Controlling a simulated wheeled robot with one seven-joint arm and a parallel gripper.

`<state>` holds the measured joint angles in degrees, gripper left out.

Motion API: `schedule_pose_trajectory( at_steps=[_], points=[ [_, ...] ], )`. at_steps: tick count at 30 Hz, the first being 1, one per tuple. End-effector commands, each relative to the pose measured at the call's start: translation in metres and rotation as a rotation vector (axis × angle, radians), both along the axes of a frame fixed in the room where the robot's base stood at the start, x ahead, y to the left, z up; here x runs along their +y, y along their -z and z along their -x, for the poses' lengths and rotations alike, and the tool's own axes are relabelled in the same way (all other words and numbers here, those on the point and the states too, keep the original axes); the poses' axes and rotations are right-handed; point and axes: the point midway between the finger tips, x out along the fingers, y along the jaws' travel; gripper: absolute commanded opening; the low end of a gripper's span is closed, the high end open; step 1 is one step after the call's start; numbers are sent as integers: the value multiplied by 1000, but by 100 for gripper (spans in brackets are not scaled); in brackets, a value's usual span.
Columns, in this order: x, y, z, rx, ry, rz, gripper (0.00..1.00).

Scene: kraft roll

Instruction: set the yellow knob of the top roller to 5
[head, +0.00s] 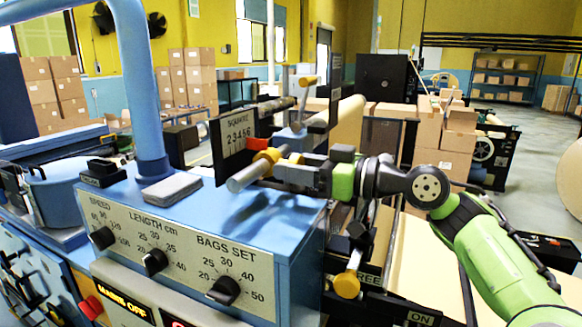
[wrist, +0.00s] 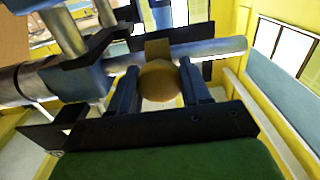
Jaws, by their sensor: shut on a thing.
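A yellow knob (head: 268,155) sits on the roller bar by a dark plate (head: 236,135) marked SQUARE with a row of numbers. My gripper (head: 278,164) is shut on this knob, coming from the right. In the wrist view the round yellow knob (wrist: 159,82) lies between the two blue-grey fingers of my gripper (wrist: 159,76). A red block (head: 257,144) is at the plate's right edge, close to the knob. I cannot tell which number the knob is set to. A grey bar end (head: 243,178) sticks out at lower left of the knob.
A blue machine panel (head: 180,240) with several black dials stands below left, a blue pipe (head: 140,80) rising from it. Another yellow knob (head: 308,80) is above, and one (head: 347,284) is below near a FREE label. Cardboard boxes (head: 444,140) stand behind the arm.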

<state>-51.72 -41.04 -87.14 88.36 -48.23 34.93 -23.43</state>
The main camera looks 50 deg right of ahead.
Motion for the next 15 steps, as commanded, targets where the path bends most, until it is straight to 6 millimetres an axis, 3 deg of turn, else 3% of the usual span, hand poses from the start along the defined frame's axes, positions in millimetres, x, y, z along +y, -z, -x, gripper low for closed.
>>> schedule_pose_trajectory(
  at_steps=[5,6,10,15],
  points=[
    [0,0,0,-1,3,-3,0],
    [0,0,0,-1,2,-3,52],
    [0,0,0,-1,2,-3,72],
    [0,1,0,0,1,-2,72]
  ],
)
